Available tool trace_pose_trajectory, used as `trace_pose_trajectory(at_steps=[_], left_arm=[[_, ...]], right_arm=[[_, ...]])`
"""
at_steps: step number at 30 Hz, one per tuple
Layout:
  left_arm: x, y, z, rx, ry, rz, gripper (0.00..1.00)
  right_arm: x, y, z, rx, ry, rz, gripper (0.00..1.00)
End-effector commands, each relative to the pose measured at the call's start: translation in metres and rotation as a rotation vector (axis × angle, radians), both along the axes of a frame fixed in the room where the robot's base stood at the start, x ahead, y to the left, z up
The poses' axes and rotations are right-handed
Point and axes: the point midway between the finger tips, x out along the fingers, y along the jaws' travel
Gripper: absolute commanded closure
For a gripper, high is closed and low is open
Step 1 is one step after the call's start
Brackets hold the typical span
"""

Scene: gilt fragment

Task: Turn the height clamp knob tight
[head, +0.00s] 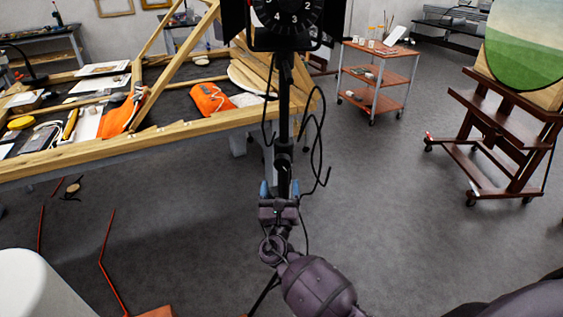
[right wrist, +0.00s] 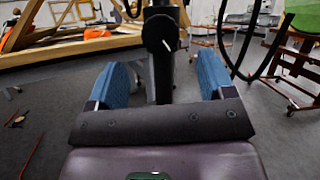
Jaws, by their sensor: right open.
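A black stand pole (head: 284,110) rises in the middle of the head view, with a dark numbered dial head (head: 285,18) at its top. The height clamp knob (right wrist: 160,33) is a dark round knob with a white mark, on the pole in the right wrist view. In the head view the knob (head: 283,160) is small and hard to make out against the pole. My right gripper (head: 279,187) is open, its blue fingers apart. My left gripper is not in view.
A wooden-edged worktable (head: 180,131) with orange cloths (head: 210,99) stands behind and left of the pole. Black cables (head: 316,150) hang beside the pole. A shelf trolley (head: 378,78) and a wooden easel (head: 492,150) stand right. Grey floor (head: 390,210) between is clear.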

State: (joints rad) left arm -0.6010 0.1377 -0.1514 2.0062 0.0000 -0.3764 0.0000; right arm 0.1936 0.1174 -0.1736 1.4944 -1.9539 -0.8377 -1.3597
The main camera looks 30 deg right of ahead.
Motion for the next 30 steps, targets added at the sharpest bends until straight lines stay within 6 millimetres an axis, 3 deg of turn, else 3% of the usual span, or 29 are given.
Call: trace_pose_trajectory(at_steps=[6,13,27,30], left_arm=[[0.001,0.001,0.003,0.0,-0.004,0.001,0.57],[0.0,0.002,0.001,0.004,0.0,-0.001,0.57],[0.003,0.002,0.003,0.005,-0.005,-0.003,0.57],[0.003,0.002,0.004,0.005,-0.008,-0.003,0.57]], right_arm=[[0.032,-0.019,0.017,0.001,-0.003,0.0,0.25],[0.055,-0.034,0.027,0.001,-0.002,0.001,0.25],[0.064,-0.04,0.031,0.003,-0.001,0.0,0.25],[0.064,-0.04,0.031,0.003,-0.001,0.0,0.37]])
